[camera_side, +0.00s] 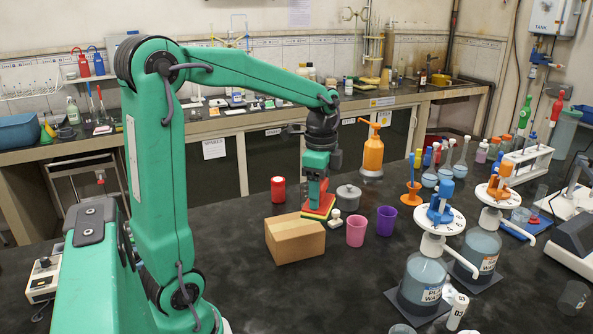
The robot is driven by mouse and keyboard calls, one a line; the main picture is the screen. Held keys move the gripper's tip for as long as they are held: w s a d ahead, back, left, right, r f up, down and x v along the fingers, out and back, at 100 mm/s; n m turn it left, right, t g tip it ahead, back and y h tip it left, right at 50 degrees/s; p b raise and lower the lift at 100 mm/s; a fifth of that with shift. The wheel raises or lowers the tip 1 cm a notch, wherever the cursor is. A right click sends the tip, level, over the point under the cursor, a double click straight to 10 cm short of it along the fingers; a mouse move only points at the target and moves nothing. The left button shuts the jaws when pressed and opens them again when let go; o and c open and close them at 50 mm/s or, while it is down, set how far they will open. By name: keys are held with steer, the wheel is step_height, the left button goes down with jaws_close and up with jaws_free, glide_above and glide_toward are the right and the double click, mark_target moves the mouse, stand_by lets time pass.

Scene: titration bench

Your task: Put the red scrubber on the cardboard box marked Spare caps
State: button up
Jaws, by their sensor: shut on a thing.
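The red scrubber (319,206) is a flat pad with red on top and yellow-green edges, at the back right corner of the cardboard box. My gripper (318,198) points down from above and is shut on the scrubber. The brown cardboard box (295,241) is closed and stands on the dark bench in the middle of the view. I cannot read any marking on it. I cannot tell whether the scrubber touches the bench, touches the box or hangs just behind it.
A red jar (278,190) stands behind the box. A grey lidded pot (348,197), a pink cup (356,230) and a purple cup (386,220) stand to the right. Dispenser bottles (423,280) crowd the front right.

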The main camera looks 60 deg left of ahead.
steer(key=a+f, duration=0.2)
steer(key=a, duration=0.2)
steer(key=a+f, duration=0.2)
steer(key=a, duration=0.1)
steer(key=a+f, duration=0.3)
steer(key=a, duration=0.1)
steer(key=shift+s+a, duration=0.35)
steer(key=shift+s, duration=0.05)
steer(key=shift+f, duration=2)
steer(key=shift+f, duration=0.1)
steer(key=o, duration=1)
step_height(320, 180, up, 12)
steer(key=shift+d, duration=0.1)
